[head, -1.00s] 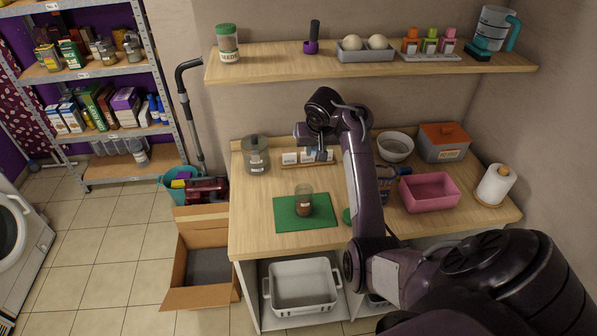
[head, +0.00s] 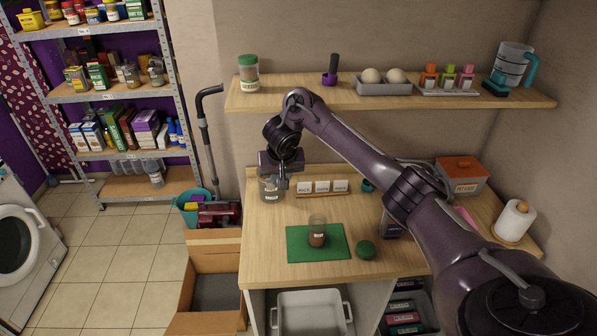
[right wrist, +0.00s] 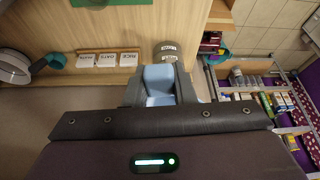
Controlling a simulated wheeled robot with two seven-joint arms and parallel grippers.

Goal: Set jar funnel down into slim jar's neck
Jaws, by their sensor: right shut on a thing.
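The slim jar (head: 317,238), clear with brown contents, stands upright on a green mat (head: 300,254) in the head view. My right gripper (head: 277,178) hangs at the back left of the counter, in front of a wide grey jar. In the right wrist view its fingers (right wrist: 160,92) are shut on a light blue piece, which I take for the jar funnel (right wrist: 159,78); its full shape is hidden. The gripper is well apart from the slim jar. My left gripper is not in view.
The wide grey jar (head: 272,191) and a rack of white labelled blocks (head: 322,188) stand along the back. A round green object (head: 365,250) lies right of the mat. A shelf (head: 400,96) with several items spans above. My right arm covers part of the counter's right side.

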